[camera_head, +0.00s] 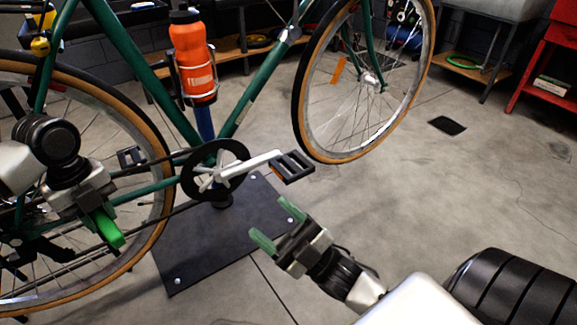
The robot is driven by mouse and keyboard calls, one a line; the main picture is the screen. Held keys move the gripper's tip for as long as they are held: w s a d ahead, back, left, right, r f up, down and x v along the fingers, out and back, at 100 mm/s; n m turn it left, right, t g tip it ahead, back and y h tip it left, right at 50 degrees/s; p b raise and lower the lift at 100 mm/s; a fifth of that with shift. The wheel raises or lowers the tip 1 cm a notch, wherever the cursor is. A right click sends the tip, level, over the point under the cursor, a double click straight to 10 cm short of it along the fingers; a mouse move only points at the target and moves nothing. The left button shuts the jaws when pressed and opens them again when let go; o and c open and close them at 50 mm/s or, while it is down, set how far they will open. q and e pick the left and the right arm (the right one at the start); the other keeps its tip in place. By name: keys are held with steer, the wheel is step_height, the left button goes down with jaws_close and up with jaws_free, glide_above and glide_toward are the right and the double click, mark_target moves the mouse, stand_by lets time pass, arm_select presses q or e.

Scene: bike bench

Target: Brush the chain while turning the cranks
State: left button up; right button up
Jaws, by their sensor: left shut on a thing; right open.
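A green bicycle stands on a stand with a dark base plate (190,262). The black chainring with its silver crank (248,163) shows at the middle, and a black pedal (292,167) sits at the crank's right end. The chain (150,219) runs left from the chainring toward the rear wheel. My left gripper (104,222) is at the rear wheel, beside the chain, shut on a green thing (108,228), which looks like the brush; its bristles are not clear. My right gripper (278,226) is open and empty, below the pedal and apart from it.
The rear wheel (150,95) is behind my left gripper, and the front wheel (303,95) stands beyond the pedal. An orange bottle (194,65) sits on the frame. Shelves (250,47) and a red cabinet (549,75) line the back. The floor at right is mostly clear.

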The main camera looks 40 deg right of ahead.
steer(key=w+d+f+n+g+h, duration=0.3)
steer(key=w+d+f+n+h, duration=0.15)
steer(key=d+f, duration=0.55)
steer(key=n+g+h, duration=0.1)
steer(key=n+h, duration=0.1)
steer(key=h, duration=0.2)
glide_toward(305, 175)
steer(key=w, duration=0.2)
steer(key=shift+a+x, duration=0.15)
steer(key=shift+x, duration=2.6)
steer(key=shift+a+x, duration=0.2)
steer(key=shift+x, duration=2.5)
steer(key=shift+s+r, duration=0.15)
jaws_close()
